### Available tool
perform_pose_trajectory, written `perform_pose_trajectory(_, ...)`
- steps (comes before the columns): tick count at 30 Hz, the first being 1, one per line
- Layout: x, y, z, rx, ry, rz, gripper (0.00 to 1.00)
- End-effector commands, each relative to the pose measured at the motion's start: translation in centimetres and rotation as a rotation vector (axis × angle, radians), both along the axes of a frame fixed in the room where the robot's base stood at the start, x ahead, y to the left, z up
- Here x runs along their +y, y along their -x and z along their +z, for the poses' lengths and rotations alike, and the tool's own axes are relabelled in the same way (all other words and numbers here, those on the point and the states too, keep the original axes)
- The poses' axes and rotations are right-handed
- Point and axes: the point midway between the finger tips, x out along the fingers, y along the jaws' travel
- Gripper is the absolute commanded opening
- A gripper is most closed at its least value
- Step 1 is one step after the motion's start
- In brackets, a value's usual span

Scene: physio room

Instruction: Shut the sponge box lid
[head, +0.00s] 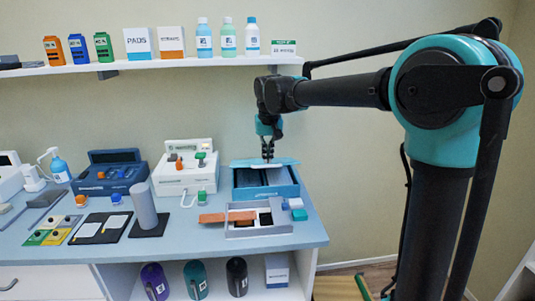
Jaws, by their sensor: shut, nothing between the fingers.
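The sponge box appears to be the blue box (267,191) at the right of the worktop, near the wall. Its light blue lid (284,161) stands over the back of the box and seems nearly level or slightly tilted. The dark inside shows below the lid at the front, so the box looks partly open. My gripper (267,158) points down with its fingers together, at the middle of the lid. It looks close to or touching the lid; I cannot tell which. It holds nothing.
A grey tray (258,232) with an orange piece stands in front of the box, with small blue and green blocks beside it. A white device (187,180) stands to the left. A wall shelf (150,64) with bottles and boxes hangs above.

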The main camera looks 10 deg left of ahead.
Motion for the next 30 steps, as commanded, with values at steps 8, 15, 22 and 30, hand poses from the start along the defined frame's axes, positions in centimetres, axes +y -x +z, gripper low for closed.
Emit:
perform_pose_trajectory(8,-0.1,0.4,-0.7,-0.021,-0.006,0.001,0.00)
perform_pose_trajectory(15,-0.5,1.9,-4.2,-0.159,-0.043,0.002,0.00)
perform_pose_trajectory(22,-0.8,2.8,-7.7,-0.288,-0.081,0.000,0.00)
perform_pose_trajectory(30,-0.9,3.2,-9.9,-0.377,-0.107,0.001,0.00)
